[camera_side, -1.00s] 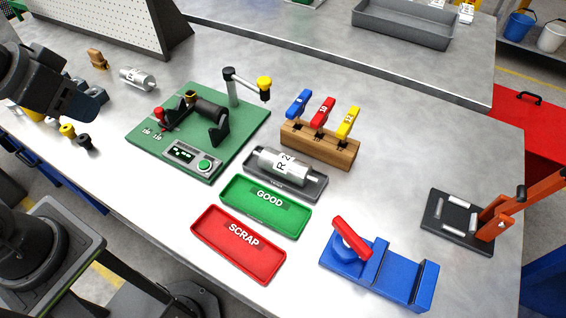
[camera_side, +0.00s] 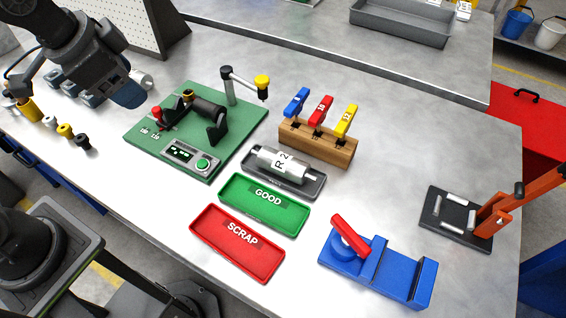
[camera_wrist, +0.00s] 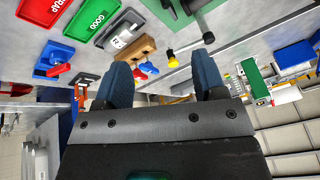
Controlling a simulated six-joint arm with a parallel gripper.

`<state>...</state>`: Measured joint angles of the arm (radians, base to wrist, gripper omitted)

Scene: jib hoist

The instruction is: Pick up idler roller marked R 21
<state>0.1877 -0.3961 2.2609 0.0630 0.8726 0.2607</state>
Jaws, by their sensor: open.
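A silver idler roller (camera_side: 284,163) lies in a grey tray (camera_side: 308,190) near the middle of the bench. Its white label shows "R 2"; the rest of the marking curves out of sight. The roller also shows, small, near the top of the wrist view (camera_wrist: 124,35). My gripper (camera_side: 128,97) is above the left part of the bench, well left of that roller. In the wrist view my gripper (camera_wrist: 163,60) has its two blue-grey fingers wide apart, with nothing held between them.
Close around the tray are a green test stand (camera_side: 150,143) with a crank post, a wooden block (camera_side: 330,150) with coloured-handled tools, the green GOOD tray (camera_side: 235,190) and the red SCRAP tray (camera_side: 225,252). A blue vise-like fixture (camera_side: 395,272) stands at front right.

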